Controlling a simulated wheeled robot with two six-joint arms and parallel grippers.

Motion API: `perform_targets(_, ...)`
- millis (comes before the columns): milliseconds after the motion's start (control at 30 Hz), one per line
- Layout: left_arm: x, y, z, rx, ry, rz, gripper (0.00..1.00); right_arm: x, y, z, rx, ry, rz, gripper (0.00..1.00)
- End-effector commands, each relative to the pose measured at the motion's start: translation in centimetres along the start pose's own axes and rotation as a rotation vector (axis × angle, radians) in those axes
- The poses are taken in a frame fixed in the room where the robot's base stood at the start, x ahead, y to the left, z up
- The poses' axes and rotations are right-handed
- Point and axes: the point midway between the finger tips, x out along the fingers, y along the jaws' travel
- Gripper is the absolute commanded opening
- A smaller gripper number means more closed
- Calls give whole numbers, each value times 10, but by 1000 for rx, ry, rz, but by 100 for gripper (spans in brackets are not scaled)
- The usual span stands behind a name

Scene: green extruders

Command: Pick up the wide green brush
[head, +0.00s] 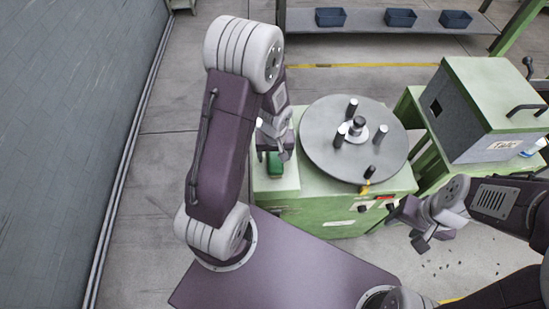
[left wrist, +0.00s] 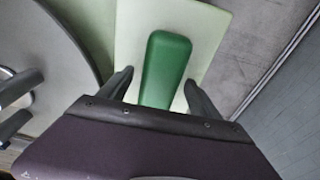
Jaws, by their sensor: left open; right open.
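The wide green brush (head: 275,167) lies on a pale board (head: 288,183) at the left side of the green machine. Only part of it shows in the head view; my left gripper covers the rest. My left gripper (head: 275,150) is open over the brush. In the left wrist view the brush's green body (left wrist: 166,62) stands between the two open fingers (left wrist: 158,88), with a gap on each side. Its lower end is hidden by my gripper. My right gripper (head: 408,230) is open and empty, to the right of the machine, away from the brush.
A green and grey box (head: 490,105) with a black handle stands further right. Blue bins (head: 400,18) sit on a back shelf. A grey wall (head: 70,120) runs along the left.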

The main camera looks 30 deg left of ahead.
Motion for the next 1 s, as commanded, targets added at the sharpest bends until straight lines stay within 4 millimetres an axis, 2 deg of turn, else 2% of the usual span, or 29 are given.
perform_targets(33, 0, 0, 0, 0, 0, 0, 73, 0, 0, 0, 0, 0, 0, 51)
perform_targets(67, 0, 0, 0, 0, 0, 0, 67, 0, 0, 0, 0, 0, 0, 51)
perform_targets(200, 0, 0, 0, 0, 0, 0, 28, 0, 0, 0, 0, 0, 0, 51)
perform_targets(300, 0, 0, 0, 0, 0, 0, 3, 0, 0, 0, 0, 0, 0, 51)
perform_targets(633, -8, 0, -2, 0, 2, 0, 3, -3, 0, 0, 0, 0, 0, 51)
perform_targets(867, -45, 1, -7, -1, 6, 3, 3, -10, 0, -1, 0, 0, 0, 51)
perform_targets(1000, -57, 24, -29, 2, 5, 3, 3, -9, 0, -1, 0, 0, 0, 51)
